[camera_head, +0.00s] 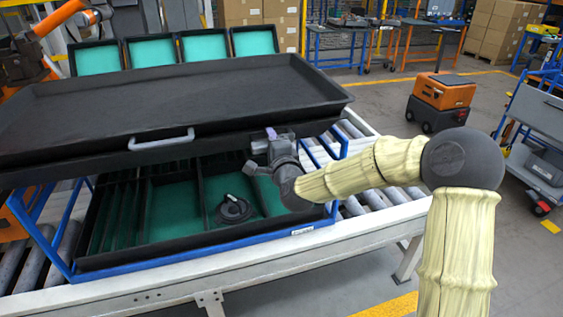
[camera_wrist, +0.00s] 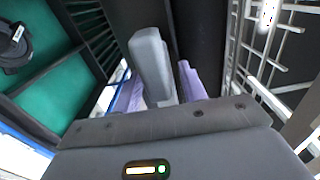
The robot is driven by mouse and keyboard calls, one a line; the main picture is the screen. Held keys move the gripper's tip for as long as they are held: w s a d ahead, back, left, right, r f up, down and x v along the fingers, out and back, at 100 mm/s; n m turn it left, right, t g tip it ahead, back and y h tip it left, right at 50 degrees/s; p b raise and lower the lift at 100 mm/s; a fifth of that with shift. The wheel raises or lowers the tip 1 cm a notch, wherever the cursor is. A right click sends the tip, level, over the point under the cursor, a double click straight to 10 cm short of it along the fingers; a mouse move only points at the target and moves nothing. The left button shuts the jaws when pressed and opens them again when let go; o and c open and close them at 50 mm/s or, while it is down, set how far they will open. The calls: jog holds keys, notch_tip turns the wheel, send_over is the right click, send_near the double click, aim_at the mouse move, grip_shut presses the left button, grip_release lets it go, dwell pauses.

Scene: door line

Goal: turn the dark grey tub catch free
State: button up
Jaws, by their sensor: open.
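The dark grey tub (camera_head: 180,100), a wide, shallow, near-black tub with a pale bar handle (camera_head: 162,139) on its front, sits above a lower compartmented tray. A grey lever-like piece, which looks like the catch (camera_wrist: 150,62), stands up between the two lavender fingers of my gripper (camera_wrist: 162,88) in the wrist view. The fingers are apart, one on each side of it; I cannot tell whether they touch it. In the head view my gripper (camera_head: 270,138) is at the tub's front right, and mostly hides the catch.
The lower black tray (camera_head: 150,255) has green-floored compartments, with a round dark object (camera_head: 234,209) in one. A blue frame (camera_head: 65,262) surrounds it on a roller conveyor (camera_head: 372,205). Several green-lined bins (camera_head: 152,50) stand behind.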

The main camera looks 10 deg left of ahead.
jog(key=b+v, duration=0.1)
jog(key=v, duration=1.5)
jog(key=shift+s+d, duration=0.25)
jog(key=shift+s, duration=0.05)
jog(key=shift+w+f, duration=0.1)
jog(key=shift+w, duration=0.05)
jog(key=s+d+f+n+g+h, duration=0.3)
jog(key=s+d+f+n+g, duration=0.15)
jog(key=d+f, duration=0.3)
jog(key=s+d+f+n+g+h, duration=0.3)
jog(key=d+f+n+g+h, duration=0.1)
jog(key=d+f+n+g, duration=0.3)
jog(key=s+d+n+g, duration=0.2)
jog(key=s+d, duration=0.5)
notch_tip(320, 180, up, 11)
jog(key=p, duration=1.2)
jog(key=shift+w+h, duration=0.25)
jog(key=shift+h, duration=0.15)
jog(key=shift+r+m, duration=0.1)
jog(key=shift+m, duration=0.15)
